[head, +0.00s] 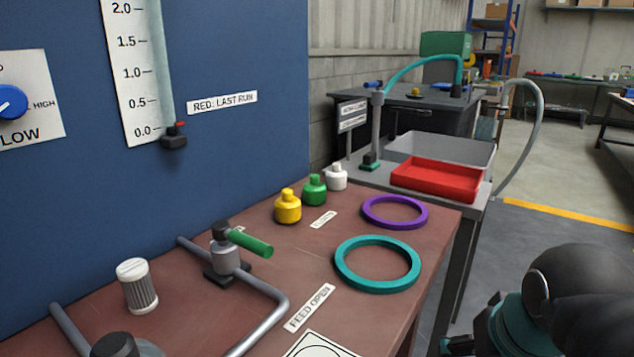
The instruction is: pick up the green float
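The green float (314,190) is a small bottle-shaped piece with a narrower top. It stands upright on the reddish-brown bench (300,262), near the back edge by the blue panel. A yellow float (288,207) stands just left and in front of it, and a white float (336,177) stands just right and behind it. Part of my arm shows dark at the lower right, off the bench. My gripper's fingers are not in view.
A purple ring (395,226) and a teal ring (417,265) lie flat right of the floats. A valve with a green handle (250,242), a grey pipe (275,293) and a ribbed white-capped cylinder (138,287) stand at left. A red tray (436,182) sits on the bench behind.

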